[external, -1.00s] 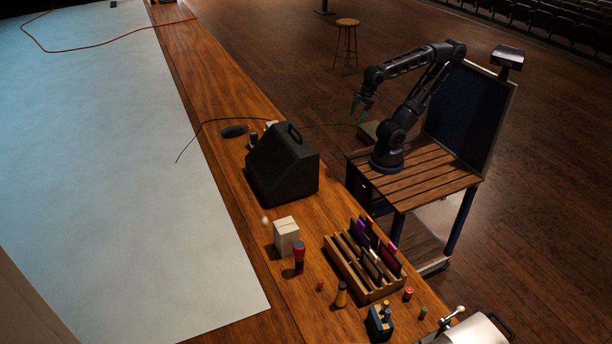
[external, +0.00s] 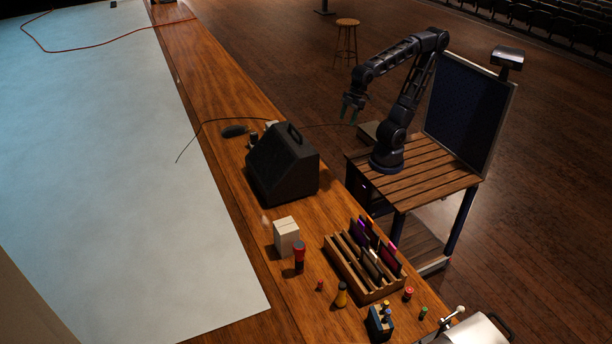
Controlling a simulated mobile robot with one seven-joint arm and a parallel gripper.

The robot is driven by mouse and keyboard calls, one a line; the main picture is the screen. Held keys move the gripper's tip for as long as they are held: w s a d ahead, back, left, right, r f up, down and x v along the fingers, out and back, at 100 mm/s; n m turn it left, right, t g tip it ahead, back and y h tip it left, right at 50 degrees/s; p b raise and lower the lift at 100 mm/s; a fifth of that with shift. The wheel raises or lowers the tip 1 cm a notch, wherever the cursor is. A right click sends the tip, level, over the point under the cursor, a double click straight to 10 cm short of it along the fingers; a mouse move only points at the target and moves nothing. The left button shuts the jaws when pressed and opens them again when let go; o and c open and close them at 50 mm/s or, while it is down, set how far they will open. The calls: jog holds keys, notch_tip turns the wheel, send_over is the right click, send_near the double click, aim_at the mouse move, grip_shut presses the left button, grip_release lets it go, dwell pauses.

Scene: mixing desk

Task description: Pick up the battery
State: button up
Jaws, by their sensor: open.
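My gripper (external: 350,114) is open and empty. It hangs in the air behind the desk, to the right of the black wedge-shaped box and well away from the small items at the front. Several small battery-like cylinders stand near the desk's front end: a red one (external: 320,286), a red-topped one (external: 408,294) and a green one (external: 423,313). A blue holder (external: 380,324) beside them has yellow-topped and dark cylinders in it. The picture is too small to tell for certain which of these is the battery.
A wooden slotted rack (external: 345,270), a white box (external: 286,236), a red-and-black flashlight (external: 299,257) and a yellow-and-black bottle-like item (external: 341,295) crowd the front. A thin cable arcs behind the box.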

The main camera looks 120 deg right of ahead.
jog(key=w+a+n+g, duration=0.1)
jog(key=w+a+n, duration=0.1)
jog(key=w+a, duration=0.7)
jog(key=w+a+f+n+g, duration=0.15)
jog(key=w+a, duration=0.25)
jog(key=a, duration=0.4)
jog(key=w+a+f+n+t, duration=0.15)
jog(key=w+a, duration=0.25)
jog(key=a, duration=0.4)
jog(key=n+g, duration=0.3)
jog(key=n, duration=0.4)
send_over(408, 287)
notch_tip(408, 287, down, 28)
jog(key=shift+s+a+f, duration=0.15)
jog(key=shift+f, duration=0.05)
jog(key=shift+s+a+f, duration=0.1)
jog(key=shift+s+f, duration=0.05)
jog(key=shift+f, duration=0.1)
notch_tip(408, 287, down, 5)
jog(key=shift+f, duration=0.2)
jog(key=shift+w+d+f, duration=0.15)
jog(key=shift+w+f, duration=0.05)
jog(key=shift+f, duration=1.1)
jog(key=shift+w+d+f, duration=0.1)
jog(key=shift+w+f, duration=0.1)
jog(key=shift+f, duration=1.1)
